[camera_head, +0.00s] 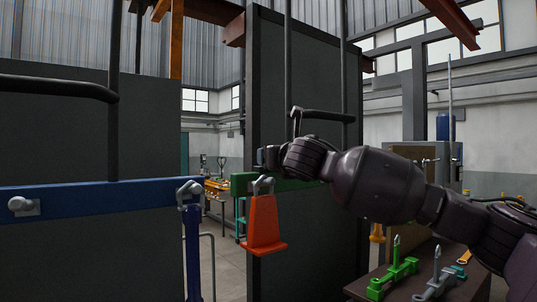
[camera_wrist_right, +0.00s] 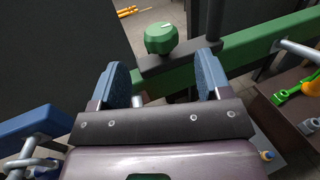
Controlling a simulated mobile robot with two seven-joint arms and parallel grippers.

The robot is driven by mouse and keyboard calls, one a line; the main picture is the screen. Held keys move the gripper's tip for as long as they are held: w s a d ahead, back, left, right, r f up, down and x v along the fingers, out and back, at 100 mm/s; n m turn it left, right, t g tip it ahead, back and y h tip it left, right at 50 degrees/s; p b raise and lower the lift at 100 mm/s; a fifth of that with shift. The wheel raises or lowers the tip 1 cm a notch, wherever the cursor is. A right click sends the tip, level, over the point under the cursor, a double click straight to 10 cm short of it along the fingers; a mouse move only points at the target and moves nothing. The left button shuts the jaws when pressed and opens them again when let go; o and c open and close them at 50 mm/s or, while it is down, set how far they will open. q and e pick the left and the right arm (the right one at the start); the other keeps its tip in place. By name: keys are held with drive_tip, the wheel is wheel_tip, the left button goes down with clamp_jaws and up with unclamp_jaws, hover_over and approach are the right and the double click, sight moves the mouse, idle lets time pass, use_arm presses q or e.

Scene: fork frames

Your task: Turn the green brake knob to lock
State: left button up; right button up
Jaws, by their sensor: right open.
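In the right wrist view the green brake knob (camera_wrist_right: 161,38) stands on a dark block (camera_wrist_right: 165,60) above a green bar (camera_wrist_right: 265,42). It has a faceted rim and a pale mark on its top. My right gripper (camera_wrist_right: 161,72) is open with blue fingers spread wide, and the knob lies beyond the tips, roughly centred between them, with nothing held. In the head view my right gripper (camera_head: 270,157) is at the green bar (camera_head: 241,183), and my arm hides the knob. My left gripper is not in view.
A blue bar (camera_head: 90,200) crosses the left dark panel (camera_head: 60,120). An orange piece (camera_head: 263,225) hangs below the green bar. A dark handle (camera_head: 320,114) juts from the right panel (camera_head: 280,80). Green (camera_head: 394,275) and grey clamps (camera_head: 440,280) lie on a table at lower right.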

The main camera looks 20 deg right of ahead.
use_arm(q)
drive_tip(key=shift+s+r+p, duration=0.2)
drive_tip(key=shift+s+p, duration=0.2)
drive_tip(key=shift+p, duration=0.35)
use_arm(e)
drive_tip(key=shift+w, duration=3.05)
drive_tip(key=c, duration=0.9)
